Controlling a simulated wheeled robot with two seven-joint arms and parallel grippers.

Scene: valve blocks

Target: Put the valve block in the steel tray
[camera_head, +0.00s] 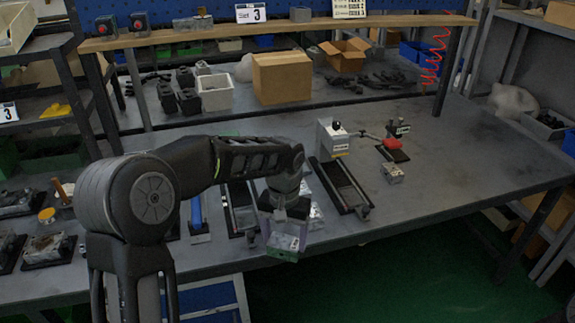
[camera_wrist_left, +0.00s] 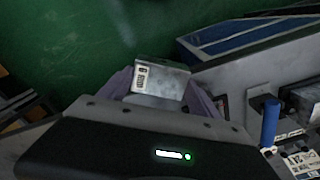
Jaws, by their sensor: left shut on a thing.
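My left gripper (camera_head: 285,238) is shut on a valve block (camera_head: 283,243), a small silver-grey block, at the table's front edge. In the left wrist view the valve block (camera_wrist_left: 160,76) sits between the two purple fingers of the gripper (camera_wrist_left: 162,92), with a printed label on its face. Green floor shows behind it there. Shiny metal (camera_head: 316,214) shows just right of the gripper, partly hidden by it; I cannot tell whether this is the steel tray. My right gripper is not in view.
A grey vise-like fixture (camera_head: 335,140) on a dark rail stands right of the gripper. The table's right part is clear.

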